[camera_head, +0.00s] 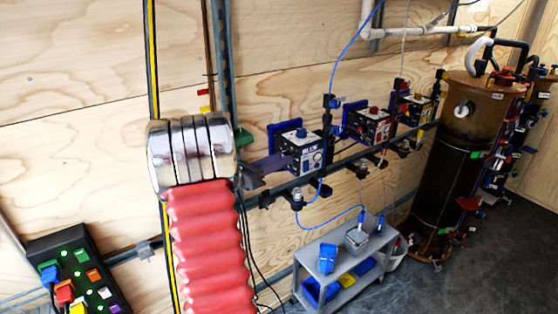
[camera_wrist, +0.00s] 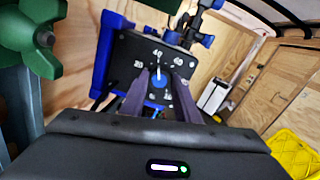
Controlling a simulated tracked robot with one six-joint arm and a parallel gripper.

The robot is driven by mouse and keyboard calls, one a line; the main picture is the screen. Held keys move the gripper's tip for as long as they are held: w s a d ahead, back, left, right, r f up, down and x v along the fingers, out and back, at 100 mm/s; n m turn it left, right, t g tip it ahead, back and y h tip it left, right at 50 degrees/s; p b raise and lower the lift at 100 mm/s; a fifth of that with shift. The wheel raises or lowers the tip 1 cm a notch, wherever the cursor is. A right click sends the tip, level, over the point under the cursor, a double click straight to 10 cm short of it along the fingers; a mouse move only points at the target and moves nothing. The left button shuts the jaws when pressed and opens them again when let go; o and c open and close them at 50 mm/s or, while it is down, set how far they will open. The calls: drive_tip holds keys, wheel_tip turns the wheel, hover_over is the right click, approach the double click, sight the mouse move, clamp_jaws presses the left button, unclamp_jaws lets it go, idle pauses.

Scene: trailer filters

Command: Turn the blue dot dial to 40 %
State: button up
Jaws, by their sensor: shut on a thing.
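The blue dot dial (camera_wrist: 158,82) sits on the face of a dark box (camera_wrist: 128,48) in the wrist view. Its white pointer line points up at the 40 mark, between 20 on the left and 60 on the right. My gripper (camera_wrist: 160,77) has one purple finger on each side of the dial and is shut on it. The fingers cover parts of the dial's sides and lower scale. In the head view the box (camera_head: 299,151) is the nearest of three on the rail, with my gripper (camera_head: 288,163) against its front; the dial is hidden there.
A green handle (camera_wrist: 35,40) is close at the left in the wrist view. A grey cart (camera_head: 345,272) stands below the rail, and a brown cylinder tank (camera_head: 447,160) at the right.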

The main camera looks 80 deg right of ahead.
drive_tip(key=shift+f, duration=0.3)
drive_tip(key=o, duration=1)
drive_tip(key=shift+r, duration=0.2)
drive_tip(key=shift+o, duration=0.2)
drive_tip(key=v, duration=1.3)
drive_tip(key=shift+w+a, duration=0.25)
drive_tip(key=shift+w, duration=0.05)
drive_tip(key=shift+f, duration=0.1)
